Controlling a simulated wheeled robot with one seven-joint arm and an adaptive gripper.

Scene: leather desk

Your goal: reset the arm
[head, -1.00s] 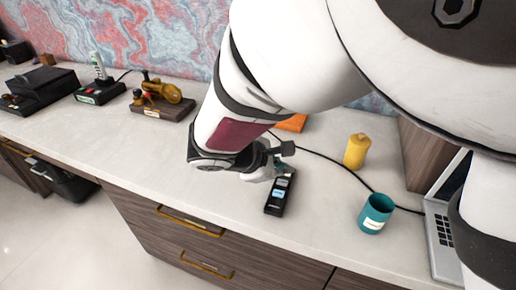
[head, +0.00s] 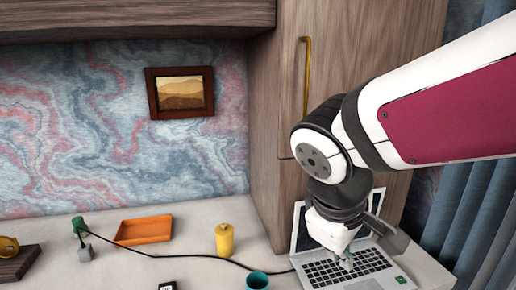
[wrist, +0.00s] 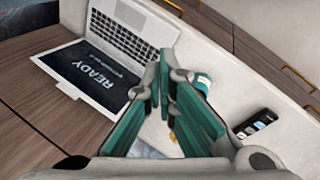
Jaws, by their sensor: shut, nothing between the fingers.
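My gripper (head: 347,264) hangs pointing down from my arm at the right of the head view. It is in front of the open laptop's screen and over its keyboard (head: 318,273); I cannot tell how high above. In the wrist view my gripper's teal fingers (wrist: 164,62) come together at their tips with nothing held. The laptop's screen in that view (wrist: 112,68) reads "READY".
A teal cup (head: 257,282) stands left of the laptop, with a yellow cylinder (head: 224,240) and an orange tray (head: 144,231) farther left. A black cable crosses the desk. A tall wooden cabinet (head: 275,130) rises behind. The black handset (wrist: 255,125) lies right in the wrist view.

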